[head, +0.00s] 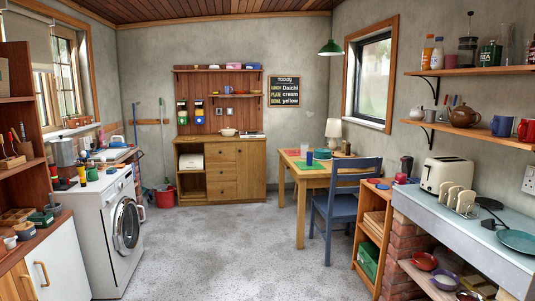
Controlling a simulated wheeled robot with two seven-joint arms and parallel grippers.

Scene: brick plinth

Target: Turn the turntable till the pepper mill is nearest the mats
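The mats lie on the wooden table at the middle right: a green mat (303,166) near its front edge and an orange mat (291,152) behind it. A blue cup (310,159) stands close by them. Small items at the table's back right, near the lamp, are too small to tell apart. I cannot make out the turntable or the pepper mill for certain. Neither of my grippers is in view.
A blue chair (338,205) stands at the table's right side. A washing machine (103,235) with small items on top is at the left. A brick-based counter (470,232) with a toaster (447,175) is at the right. The grey floor between is clear.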

